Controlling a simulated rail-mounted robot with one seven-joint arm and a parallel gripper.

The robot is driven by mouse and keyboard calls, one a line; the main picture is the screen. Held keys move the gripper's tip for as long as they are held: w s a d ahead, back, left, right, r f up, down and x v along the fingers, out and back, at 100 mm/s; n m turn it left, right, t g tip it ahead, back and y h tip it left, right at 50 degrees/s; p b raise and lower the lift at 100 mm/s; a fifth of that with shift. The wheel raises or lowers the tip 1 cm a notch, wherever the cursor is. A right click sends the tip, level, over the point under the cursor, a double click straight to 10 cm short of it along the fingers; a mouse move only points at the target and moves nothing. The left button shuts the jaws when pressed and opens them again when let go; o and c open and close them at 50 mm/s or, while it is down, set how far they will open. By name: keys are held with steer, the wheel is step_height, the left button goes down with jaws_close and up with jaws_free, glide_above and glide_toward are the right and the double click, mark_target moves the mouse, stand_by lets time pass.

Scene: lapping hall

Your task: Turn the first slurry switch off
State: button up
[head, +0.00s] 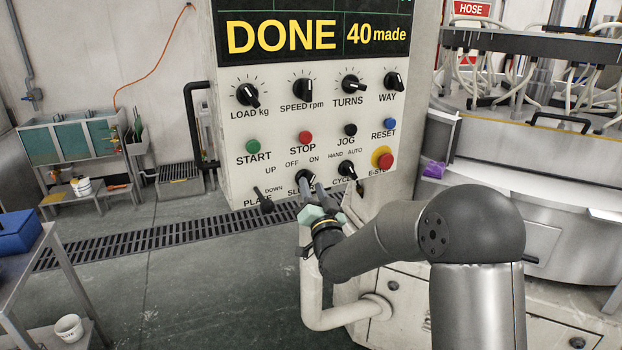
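The slurry switch (304,177) is a black rotary knob in the bottom row of the control panel (235,178), under the marks OFF and ON. Its label is partly hidden by my gripper, which shows only "SL". The knob's pointer direction is hard to make out. My gripper (305,199) is just below the knob in the picture, its fingers pointing up towards it. I cannot tell whether the fingers touch the knob or how far apart they are.
The plate lever (263,199) is left of the slurry switch and the cycle knob (347,170) is right. Above are the start (253,146), stop (305,137) and red emergency stop (385,160) buttons. The display (315,36) reads DONE, 40 made. A pale pipe (330,318) runs below.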

steer(key=shift+x, duration=0.95)
steer(key=shift+c, duration=0.3)
jaws_close()
